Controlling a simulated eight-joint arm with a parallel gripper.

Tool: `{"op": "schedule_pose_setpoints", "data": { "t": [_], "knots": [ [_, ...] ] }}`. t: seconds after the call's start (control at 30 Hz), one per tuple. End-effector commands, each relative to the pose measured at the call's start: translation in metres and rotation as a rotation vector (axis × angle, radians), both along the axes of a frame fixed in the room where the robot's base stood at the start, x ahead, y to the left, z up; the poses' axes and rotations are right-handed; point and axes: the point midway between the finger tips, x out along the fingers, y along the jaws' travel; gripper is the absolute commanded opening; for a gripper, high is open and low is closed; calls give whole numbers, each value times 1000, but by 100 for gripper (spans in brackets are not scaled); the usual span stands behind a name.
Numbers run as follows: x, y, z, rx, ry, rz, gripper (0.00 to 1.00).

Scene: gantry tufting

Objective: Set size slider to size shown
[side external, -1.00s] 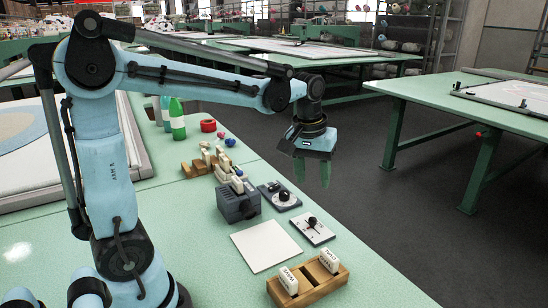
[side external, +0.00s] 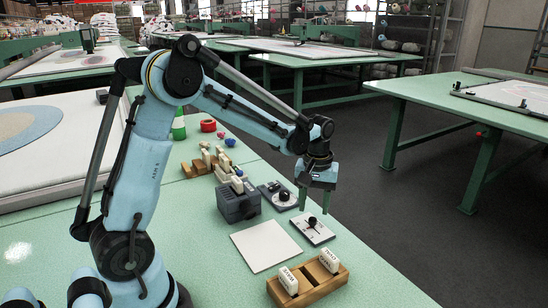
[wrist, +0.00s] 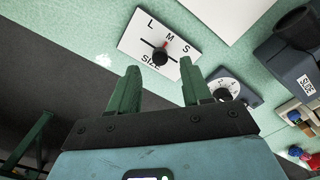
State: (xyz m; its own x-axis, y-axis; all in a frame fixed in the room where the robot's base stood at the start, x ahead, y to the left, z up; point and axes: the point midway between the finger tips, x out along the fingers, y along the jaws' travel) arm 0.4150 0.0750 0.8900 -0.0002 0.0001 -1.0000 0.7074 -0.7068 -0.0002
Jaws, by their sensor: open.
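The size slider is a white plate (side external: 312,230) on the green table, and it also shows in the wrist view (wrist: 134,44). It is lettered L, M, S, with the word SIZE below. Its black knob (wrist: 160,56) stands about mid-slot, by the M, with a small red mark beside it. My gripper (side external: 316,208) is above the slider's far end, pointing down. In the wrist view its green fingers (wrist: 160,72) are open and empty, and the knob appears between and beyond their tips.
A dial plate (side external: 279,195) lies close behind the slider. A blank white sheet (side external: 266,246) lies to the left. A wooden holder (side external: 311,289) with two white lettered tags stands in front. The table's edge and dark floor (side external: 400,220) are to the right.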

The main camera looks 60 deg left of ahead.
Motion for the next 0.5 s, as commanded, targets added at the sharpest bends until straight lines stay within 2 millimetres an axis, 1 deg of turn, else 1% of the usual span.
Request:
{"op": "schedule_pose_setpoints", "data": {
  "t": [0.03, 0.2, 0.33, 0.5],
  "knots": [
    [0, 0, -8, 0, 0, 0, 49],
    [0, 0, -28, 0, 0, -1, 49],
    [0, 0, -36, 0, 0, -1, 49],
    [0, 0, -38, 0, 0, -1, 49]
  ]
}}
